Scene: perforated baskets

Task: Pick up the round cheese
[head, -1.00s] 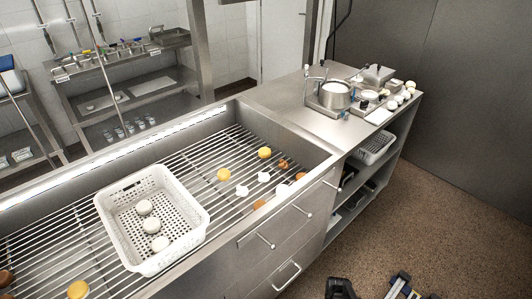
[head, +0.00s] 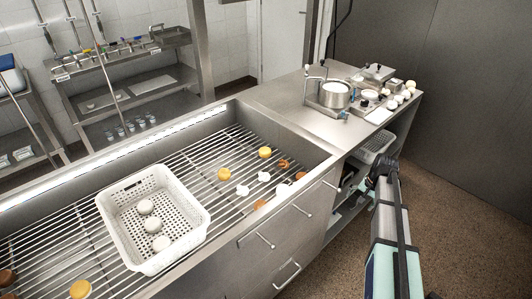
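Several round cheeses are in view, and I cannot tell which one the task names. White round ones (head: 145,207) lie in a row in a white perforated basket (head: 110,229). Yellow round ones (head: 265,152) and brown-orange pieces (head: 260,203) lie on the metal rack, with small white pieces (head: 242,190) near them. Several small whitish pieces (head: 405,94) sit on the right counter's edge. My gripper (head: 384,167) is at the far end of my arm, just right of the counter's side, apart from all the cheeses. Its fingers are dark and too small to read.
The rack (head: 200,165) is sunk in a metal basin with raised rims. The right counter (head: 285,98) holds a metal pot (head: 335,95) and other equipment along its right side. Drawer handles (head: 287,277) stick out in front. Floor to the right is free.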

